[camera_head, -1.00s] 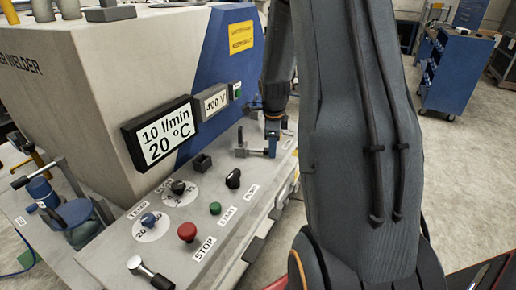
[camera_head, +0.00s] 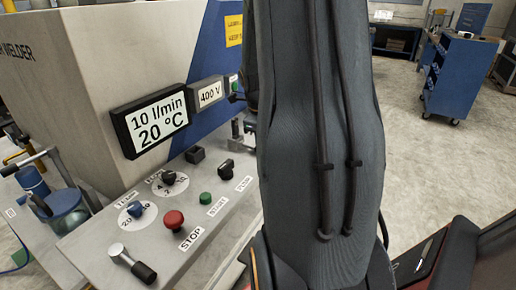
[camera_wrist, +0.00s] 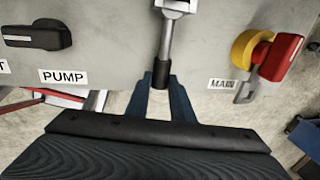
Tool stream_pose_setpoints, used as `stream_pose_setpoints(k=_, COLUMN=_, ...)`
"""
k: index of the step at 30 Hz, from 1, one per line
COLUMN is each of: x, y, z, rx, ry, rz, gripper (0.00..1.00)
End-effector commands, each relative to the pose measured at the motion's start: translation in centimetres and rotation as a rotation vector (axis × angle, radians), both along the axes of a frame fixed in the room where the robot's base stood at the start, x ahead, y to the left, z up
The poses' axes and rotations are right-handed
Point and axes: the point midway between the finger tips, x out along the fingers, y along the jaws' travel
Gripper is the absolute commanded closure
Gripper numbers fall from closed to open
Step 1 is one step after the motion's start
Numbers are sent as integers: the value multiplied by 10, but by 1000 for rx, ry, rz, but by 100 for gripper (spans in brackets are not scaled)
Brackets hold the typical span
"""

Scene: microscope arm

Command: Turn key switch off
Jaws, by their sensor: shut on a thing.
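My gripper (camera_wrist: 161,80) is shut on the black handle of a metal lever (camera_wrist: 165,45) in the wrist view. The lever rises to a pale bracket at the panel's top edge of the picture. No thing is plainly marked as a key switch. To the right is a red and yellow rotary switch (camera_wrist: 268,53) by a label reading MAIN. To the left is a black knob (camera_wrist: 38,34) above a PUMP label; it also shows in the head view (camera_head: 226,168). In the head view my arm hides most of the gripper.
The sloping panel holds a red STOP button (camera_head: 173,220), a green START button (camera_head: 206,199), a blue dial (camera_head: 135,209) and another lever (camera_head: 131,262) at its front left. A display (camera_head: 150,121) stands behind. A blue cart (camera_head: 450,77) stands on the open floor at right.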

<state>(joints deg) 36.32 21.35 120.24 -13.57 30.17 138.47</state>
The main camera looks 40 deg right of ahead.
Motion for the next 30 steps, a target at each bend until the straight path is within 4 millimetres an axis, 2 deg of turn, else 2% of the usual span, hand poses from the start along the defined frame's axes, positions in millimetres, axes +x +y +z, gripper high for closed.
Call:
stream_pose_setpoints(k=16, x=-1, y=-2, z=2, rx=-2, ry=-5, rz=-21, gripper=100)
stream_pose_setpoints(k=17, x=-1, y=-2, z=2, rx=-2, ry=-5, rz=-21, gripper=76)
stream_pose_setpoints(k=20, x=-1, y=-2, z=1, rx=-1, ry=-3, rz=-20, gripper=61)
stream_pose_setpoints(k=30, x=-2, y=-2, z=3, rx=-1, ry=-3, rz=-21, gripper=61)
